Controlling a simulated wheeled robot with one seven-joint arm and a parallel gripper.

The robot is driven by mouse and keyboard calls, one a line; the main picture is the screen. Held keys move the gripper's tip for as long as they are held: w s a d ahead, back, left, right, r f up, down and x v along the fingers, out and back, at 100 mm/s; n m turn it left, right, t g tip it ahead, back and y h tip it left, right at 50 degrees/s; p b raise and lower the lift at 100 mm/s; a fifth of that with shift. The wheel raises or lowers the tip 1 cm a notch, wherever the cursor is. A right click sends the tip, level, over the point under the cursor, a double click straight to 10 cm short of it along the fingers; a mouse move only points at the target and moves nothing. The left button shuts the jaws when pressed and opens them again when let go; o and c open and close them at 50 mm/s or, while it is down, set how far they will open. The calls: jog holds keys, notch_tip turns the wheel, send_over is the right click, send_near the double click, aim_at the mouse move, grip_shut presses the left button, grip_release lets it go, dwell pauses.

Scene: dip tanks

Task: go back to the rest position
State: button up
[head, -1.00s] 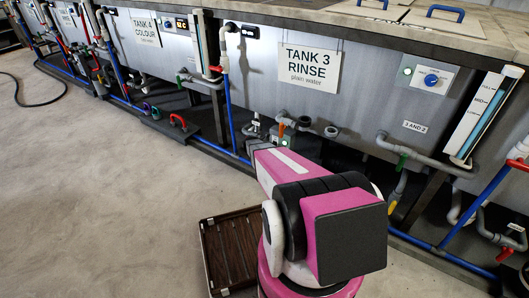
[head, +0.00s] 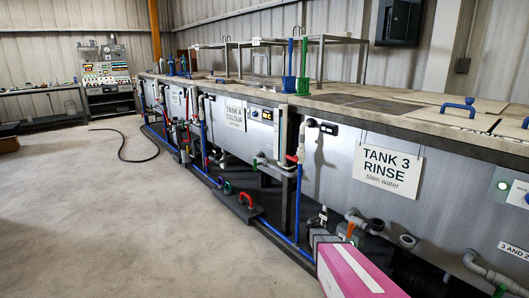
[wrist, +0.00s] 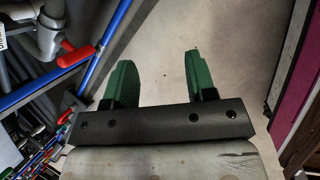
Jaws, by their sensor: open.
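My gripper (wrist: 160,66) shows in the wrist view with its two green fingers spread apart. Nothing is between them but the pale floor beyond. In the head view, a pink and white link of my arm shows at the bottom right, low in front of the Tank 3 panel (head: 328,185). I cannot make out the fingers in the head view.
Grey pipes (head: 490,272) and valves run low along the tanks. A red-handled valve (wrist: 76,55) and blue pipe (wrist: 112,30) lie left of my gripper in the wrist view. Open floor (head: 110,220) stretches left, with a black hose (head: 122,150) on it.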

jog(key=s+a+r+m+g+y, duration=0.1)
jog(key=s+a+r+m+y, duration=0.1)
jog(key=s+a+r+m, duration=0.3)
jog(key=s+a+r+m+g+y, duration=0.1)
jog(key=s+a+r+m, duration=0.4)
jog(key=s+r+m, duration=0.6)
jog(key=s+m+y, duration=0.1)
jog(key=s, duration=0.2)
jog(key=shift+s+r+g, duration=0.15)
jog(key=shift+s+g, duration=0.05)
jog(key=shift+g, duration=0.2)
jog(key=shift+a, duration=0.1)
